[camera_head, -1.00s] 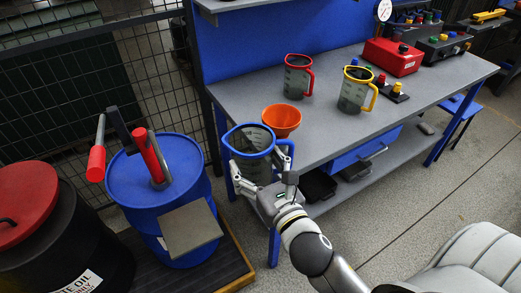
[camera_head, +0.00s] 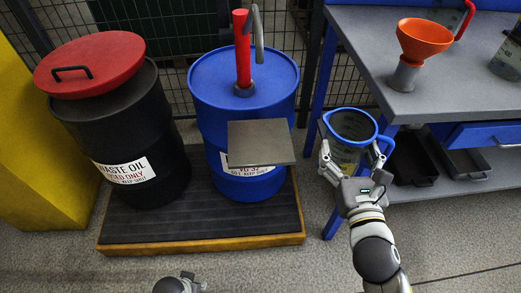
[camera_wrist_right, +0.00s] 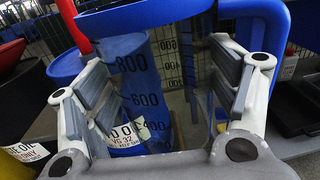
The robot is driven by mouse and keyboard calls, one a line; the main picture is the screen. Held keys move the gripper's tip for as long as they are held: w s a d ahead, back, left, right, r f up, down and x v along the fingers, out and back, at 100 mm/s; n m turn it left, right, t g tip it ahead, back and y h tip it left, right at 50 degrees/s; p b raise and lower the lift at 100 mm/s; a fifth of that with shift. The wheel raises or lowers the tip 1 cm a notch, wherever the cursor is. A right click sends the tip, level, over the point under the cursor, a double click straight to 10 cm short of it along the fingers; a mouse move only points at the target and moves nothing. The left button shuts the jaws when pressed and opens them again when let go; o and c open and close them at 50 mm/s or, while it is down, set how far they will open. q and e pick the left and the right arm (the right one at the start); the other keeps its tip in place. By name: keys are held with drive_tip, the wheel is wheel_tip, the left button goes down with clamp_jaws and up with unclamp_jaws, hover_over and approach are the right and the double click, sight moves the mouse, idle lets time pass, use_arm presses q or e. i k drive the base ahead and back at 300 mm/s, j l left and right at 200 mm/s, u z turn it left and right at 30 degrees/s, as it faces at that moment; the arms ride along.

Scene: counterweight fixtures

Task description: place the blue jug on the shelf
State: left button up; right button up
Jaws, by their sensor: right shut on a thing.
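The blue jug (camera_head: 350,127) is clear with a blue rim and handle and hangs upright in my right gripper (camera_head: 352,172), in front of the bench's left end. In the right wrist view, the two fingers stand either side of the jug's wall (camera_wrist_right: 172,62) with its printed scale, and the blue handle (camera_wrist_right: 272,28) is at right. A small grey square plate (camera_head: 260,142), which looks like a shelf, juts out in front of the blue drum. It lies to the left of the jug, apart from it. Part of my left gripper (camera_head: 180,285) shows at the bottom edge, its fingers unclear.
The blue drum (camera_head: 210,125) with a red-handled pump (camera_head: 242,50) and a black waste-oil drum (camera_head: 122,135) with a red lid stand on a low platform (camera_head: 200,240). The bench (camera_head: 400,100) at right carries an orange funnel (camera_head: 424,38). Open floor lies in front.

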sight(269, 143)
drive_tip(key=k+j+u, duration=0.2)
drive_tip(key=k, duration=0.45)
drive_tip(key=l+u, duration=0.1)
drive_tip(key=u, duration=0.4)
drive_tip(key=l+u, duration=0.1)
drive_tip(key=u, duration=0.35)
drive_tip(key=k+l+u, duration=0.1)
drive_tip(key=u, duration=0.4)
drive_tip(key=k+l+u, duration=0.15)
drive_tip(key=k+l, duration=0.55)
drive_tip(key=l, duration=0.1)
